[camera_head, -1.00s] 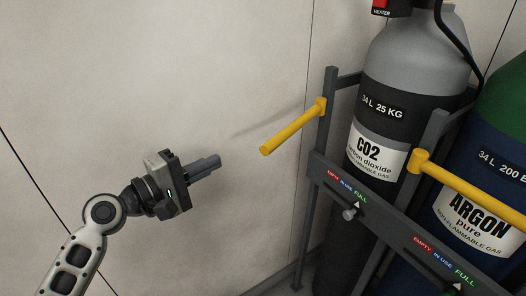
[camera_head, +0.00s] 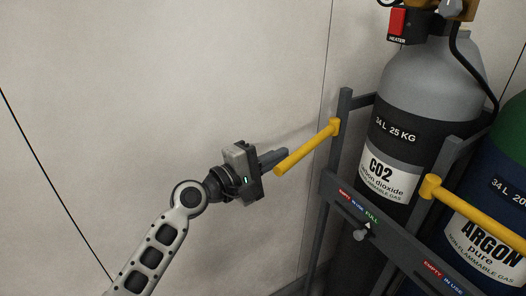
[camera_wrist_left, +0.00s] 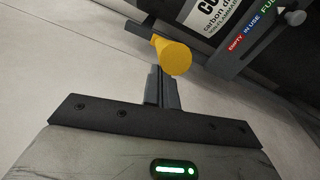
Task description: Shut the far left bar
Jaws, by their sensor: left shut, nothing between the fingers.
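The far left bar (camera_head: 307,148) is a yellow rod hinged on the left post of the rack in the head view. It swings out from the post toward the lower left, away from the front of the CO2 cylinder (camera_head: 415,90). My left gripper (camera_head: 283,155) is shut and empty. In the left wrist view the bar's round yellow end (camera_wrist_left: 175,57) stands just beyond the fingertips (camera_wrist_left: 162,72). I cannot tell whether they touch. My right gripper is not in view.
A second yellow bar (camera_head: 480,215) crosses in front of the argon cylinder (camera_head: 490,240) at the right. A grey rack rail (camera_head: 395,240) with status labels and knobs runs below the bars. A bare wall (camera_head: 150,80) stands behind my left arm.

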